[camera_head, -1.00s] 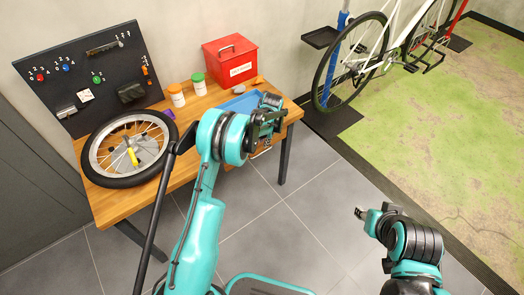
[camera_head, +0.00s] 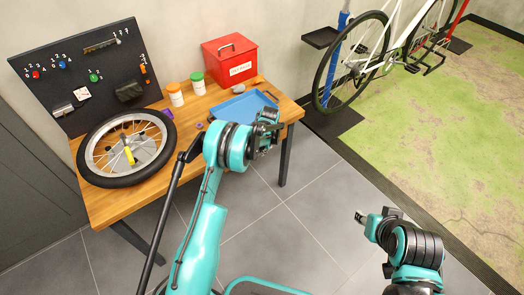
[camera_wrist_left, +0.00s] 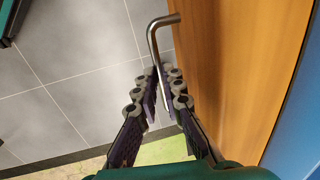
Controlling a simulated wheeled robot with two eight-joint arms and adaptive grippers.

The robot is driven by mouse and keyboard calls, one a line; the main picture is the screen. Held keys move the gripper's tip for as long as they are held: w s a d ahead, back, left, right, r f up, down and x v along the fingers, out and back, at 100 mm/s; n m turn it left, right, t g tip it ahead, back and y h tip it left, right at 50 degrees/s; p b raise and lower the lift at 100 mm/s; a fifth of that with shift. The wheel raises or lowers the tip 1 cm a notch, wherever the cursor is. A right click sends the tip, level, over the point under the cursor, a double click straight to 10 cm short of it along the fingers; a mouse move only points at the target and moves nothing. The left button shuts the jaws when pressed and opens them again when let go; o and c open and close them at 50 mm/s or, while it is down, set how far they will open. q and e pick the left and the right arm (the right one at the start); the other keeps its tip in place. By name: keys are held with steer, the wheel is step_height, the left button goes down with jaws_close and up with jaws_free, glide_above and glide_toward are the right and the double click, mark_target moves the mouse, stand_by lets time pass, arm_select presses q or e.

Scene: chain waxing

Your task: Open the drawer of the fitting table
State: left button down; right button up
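The fitting table (camera_head: 118,207) has a wooden top and stands at the left of the head view. My left gripper (camera_head: 268,130) is at its front edge, near the right end. In the left wrist view, the bent metal drawer handle (camera_wrist_left: 154,42) stands out from the wooden front (camera_wrist_left: 225,70). The handle's bar runs between the two fingers of my left gripper (camera_wrist_left: 163,88), which are close together around it. The drawer front is hidden behind the gripper in the head view, and I see no clear gap. My right gripper (camera_head: 361,216) is over the floor, away from the table; its fingers are too small to judge.
On the table are a wheel (camera_head: 92,163), orange-lidded jar (camera_head: 176,98), green-lidded jar (camera_head: 198,87), red box (camera_head: 240,71) and blue tray (camera_head: 250,101). A pegboard (camera_head: 60,85) stands behind. A bicycle (camera_head: 350,70) is at the back right. The floor before the table is clear.

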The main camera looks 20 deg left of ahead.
arm_select(q)
steer(key=s+d, duration=1.4)
steer(key=d, duration=0.4)
steer(key=shift+s, duration=0.15)
steer(key=shift+d, duration=0.1)
steer(key=c, duration=1.9)
jaws_free()
steer(key=r, duration=0.4)
steer(key=s+d+r, duration=0.1)
steer(key=r, duration=0.6)
steer(key=shift+s+d+r, duration=0.15)
steer(key=shift+d+r, duration=0.25)
